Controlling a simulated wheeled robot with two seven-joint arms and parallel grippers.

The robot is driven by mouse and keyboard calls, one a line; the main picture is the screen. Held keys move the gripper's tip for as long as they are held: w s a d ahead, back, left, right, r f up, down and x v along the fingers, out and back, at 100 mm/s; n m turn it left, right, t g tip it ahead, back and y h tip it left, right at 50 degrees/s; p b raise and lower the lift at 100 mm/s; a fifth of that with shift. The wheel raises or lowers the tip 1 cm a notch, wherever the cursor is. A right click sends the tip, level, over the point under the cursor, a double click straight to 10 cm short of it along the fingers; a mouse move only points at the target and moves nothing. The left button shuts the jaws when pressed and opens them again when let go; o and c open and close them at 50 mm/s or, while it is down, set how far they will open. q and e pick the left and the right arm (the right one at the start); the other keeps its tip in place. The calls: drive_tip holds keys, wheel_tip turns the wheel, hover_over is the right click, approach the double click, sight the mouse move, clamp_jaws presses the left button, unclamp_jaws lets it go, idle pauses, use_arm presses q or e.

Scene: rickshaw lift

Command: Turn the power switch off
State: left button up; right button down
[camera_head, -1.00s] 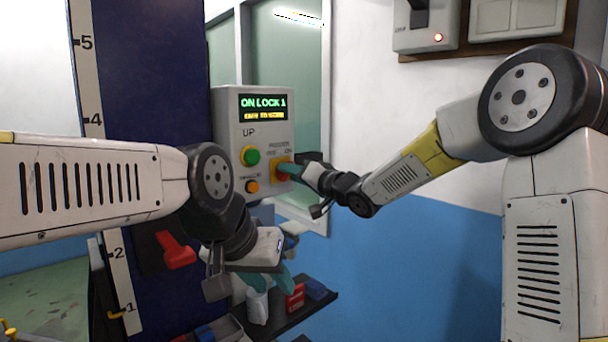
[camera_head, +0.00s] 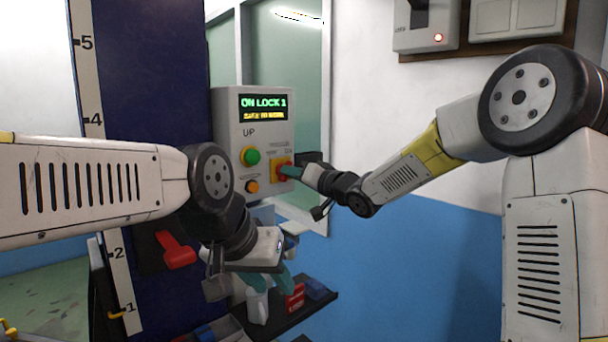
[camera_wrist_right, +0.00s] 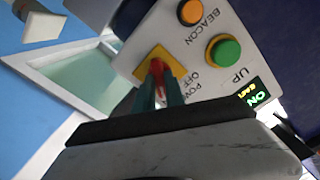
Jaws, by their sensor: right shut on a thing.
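The power switch is a red knob (camera_head: 281,167) on a yellow plate at the lower right of a grey control box (camera_head: 227,120). In the right wrist view the red knob (camera_wrist_right: 157,68) sits between the two teal fingers of my right gripper (camera_wrist_right: 159,88), which is shut on it. In the head view my right gripper (camera_head: 291,172) reaches the switch from the right. An OFF label shows beside the yellow plate (camera_wrist_right: 173,63). I cannot tell which label the knob points to. My left gripper (camera_head: 284,277) hangs below the box, away from the switch; its jaw gap is unclear.
The box has a green UP button (camera_head: 250,156), an orange beacon button (camera_head: 252,187) and a lit display (camera_head: 264,107) reading ON LOCK 1. A red handle (camera_head: 175,250) is on the blue column. A dark shelf (camera_head: 318,312) with small items is below.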

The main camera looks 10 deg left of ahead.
drive_tip(key=n, duration=1.4)
drive_tip(key=shift+n, duration=0.4)
drive_tip(key=shift+f, duration=0.1)
drive_tip(key=c, duration=1.4)
unclamp_jaws()
drive_tip(key=v, duration=0.7)
drive_tip(key=shift+s+d, duration=0.25)
drive_tip(key=shift+d, duration=0.1)
drive_tip(key=shift+d, duration=0.1)
